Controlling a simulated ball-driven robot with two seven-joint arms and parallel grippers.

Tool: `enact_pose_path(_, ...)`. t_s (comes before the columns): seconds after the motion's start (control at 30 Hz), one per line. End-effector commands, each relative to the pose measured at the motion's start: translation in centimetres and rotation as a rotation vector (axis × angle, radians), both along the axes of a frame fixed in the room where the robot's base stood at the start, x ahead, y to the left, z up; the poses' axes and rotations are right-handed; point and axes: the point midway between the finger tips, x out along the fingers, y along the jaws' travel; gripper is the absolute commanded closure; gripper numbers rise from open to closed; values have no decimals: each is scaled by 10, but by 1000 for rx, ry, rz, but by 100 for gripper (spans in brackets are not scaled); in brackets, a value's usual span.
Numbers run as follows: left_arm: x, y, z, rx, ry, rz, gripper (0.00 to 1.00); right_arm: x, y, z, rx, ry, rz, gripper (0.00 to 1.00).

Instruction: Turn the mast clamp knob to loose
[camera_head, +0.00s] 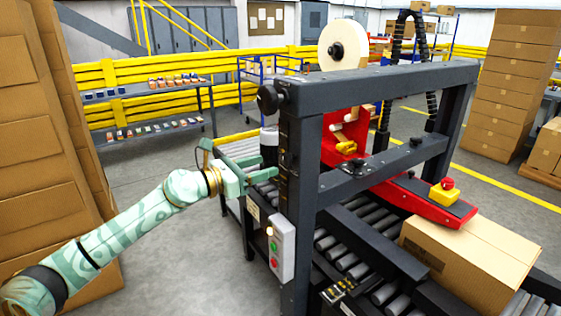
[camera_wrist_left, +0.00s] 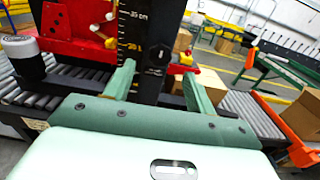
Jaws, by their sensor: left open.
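A black knob (camera_wrist_left: 158,55) with a small pale mark sits on the mast there, dark against dark. My left gripper (camera_head: 268,164) is open and level in front of the mast. In the left wrist view its two green fingers (camera_wrist_left: 158,77) stand either side of the knob's line, with no clear contact. The knob's exact setting is hard to read. My right gripper is not in view.
A round black knob (camera_head: 268,99) sticks out at the frame's top left corner. A button box (camera_head: 281,248) hangs below the gripper. A carton (camera_head: 470,260) lies on the rollers; stacked boxes (camera_head: 40,130) are at left.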

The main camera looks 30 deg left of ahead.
Motion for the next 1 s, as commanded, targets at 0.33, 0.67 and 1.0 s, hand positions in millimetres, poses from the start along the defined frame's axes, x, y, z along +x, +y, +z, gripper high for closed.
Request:
enact_pose_path(0.33,50,-20,1,-3,-1,1,45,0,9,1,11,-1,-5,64)
enact_pose_path(0.67,56,-24,0,-1,0,0,45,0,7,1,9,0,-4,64)
enact_pose_path(1.0,56,-24,0,-1,0,0,88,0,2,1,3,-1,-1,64)
